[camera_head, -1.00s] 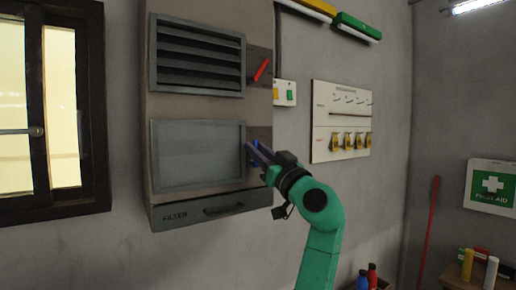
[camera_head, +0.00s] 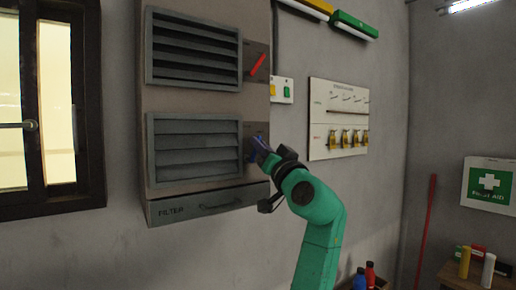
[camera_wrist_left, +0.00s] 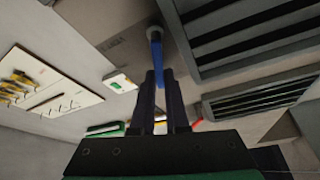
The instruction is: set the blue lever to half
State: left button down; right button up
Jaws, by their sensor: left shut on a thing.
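The blue lever sits on a plate to the right of the lower slatted vent (camera_head: 195,150). It is mostly hidden by my gripper in the head view and shows clearly in the left wrist view as a blue bar (camera_wrist_left: 157,52). My left gripper (camera_head: 257,148) is shut on the lever; its two dark fingers (camera_wrist_left: 159,76) lie on either side of the blue bar in the wrist view. The lower vent's slats are tilted partly open, with thin shadow lines between them. My right gripper is not in view.
A red lever (camera_head: 257,65) stands beside the upper vent (camera_head: 195,48), whose slats are wide open. A filter drawer (camera_head: 208,206) is below. A small switch box (camera_head: 282,90) and a white panel (camera_head: 338,118) are on the wall to the right.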

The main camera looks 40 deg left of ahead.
pick_arm(q)
jog(key=shift+w+d+f+m+t+h, duration=0.15)
jog(key=shift+m+t+h, duration=0.1)
jog(key=shift+m, duration=0.4)
jog(key=shift+w+a+m+t+h, duration=0.1)
jog(key=shift+m+t+h, duration=0.1)
jog(key=shift+m, duration=0.4)
jog(key=shift+w+d+f+m+t+h, duration=0.15)
jog(key=shift+m+t+h, duration=0.1)
jog(key=shift+m, duration=0.4)
jog(key=shift+a, duration=0.1)
jog(key=c, duration=0.9)
grip_release()
jog(key=b+v, duration=0.7)
jog(key=v, duration=0.7)
jog(key=shift+s+d+b, duration=0.2)
jog(key=shift+d+b, duration=0.05)
jog(key=shift+b, duration=0.05)
